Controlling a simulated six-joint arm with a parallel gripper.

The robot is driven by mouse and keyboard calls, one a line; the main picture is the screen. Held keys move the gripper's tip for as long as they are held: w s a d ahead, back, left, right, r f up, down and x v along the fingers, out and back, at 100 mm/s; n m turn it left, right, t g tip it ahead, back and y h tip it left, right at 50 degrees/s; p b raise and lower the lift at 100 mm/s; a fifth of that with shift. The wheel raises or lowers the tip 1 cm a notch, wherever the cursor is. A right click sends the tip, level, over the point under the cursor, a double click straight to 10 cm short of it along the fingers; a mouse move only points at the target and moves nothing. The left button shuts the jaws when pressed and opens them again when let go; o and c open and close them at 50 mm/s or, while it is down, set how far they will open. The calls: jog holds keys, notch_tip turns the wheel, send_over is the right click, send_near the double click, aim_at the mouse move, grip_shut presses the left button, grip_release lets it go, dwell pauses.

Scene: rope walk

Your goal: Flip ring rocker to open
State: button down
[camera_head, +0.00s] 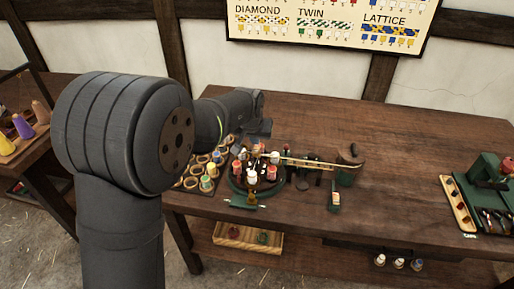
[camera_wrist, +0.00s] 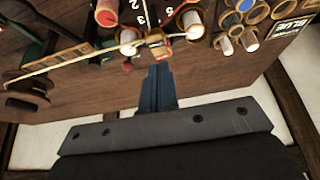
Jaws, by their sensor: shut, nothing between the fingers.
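A round dark green braiding stand (camera_head: 262,183) with upright red and white bobbins sits on the wooden bench. I cannot tell for certain which part is the ring rocker; a small green bar (camera_head: 246,203) lies at the stand's front edge. In the wrist view the stand's numbered ring (camera_wrist: 140,12) shows at the top, with bobbins around it. My gripper (camera_wrist: 158,72) is shut and empty, its tips just short of the ring in that picture. In the head view my arm partly hides it.
A tray of bobbins in round holders (camera_head: 206,172) stands left of the stand. A wooden tray (camera_head: 460,204) and green machine (camera_head: 490,190) are at far right.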

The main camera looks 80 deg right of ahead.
aim_at(255, 152)
jog(key=shift+r, duration=2.75)
jog(key=shift+f, duration=4.05)
jog(key=shift+r, duration=0.1)
notch_tip(255, 152, up, 8)
notch_tip(255, 152, down, 8)
jog(key=shift+f, duration=0.25)
notch_tip(255, 152, up, 9)
jog(key=w+a+r, duration=0.4)
jog(key=w, duration=0.4)
jog(key=w+a+r, duration=0.3)
jog(key=w+r, duration=0.1)
jog(key=w, duration=0.3)
jog(key=a+x, duration=0.1)
jog(key=x, duration=0.5)
jog(key=shift+w+f+y, duration=0.3)
jog(key=shift+w, duration=0.1)
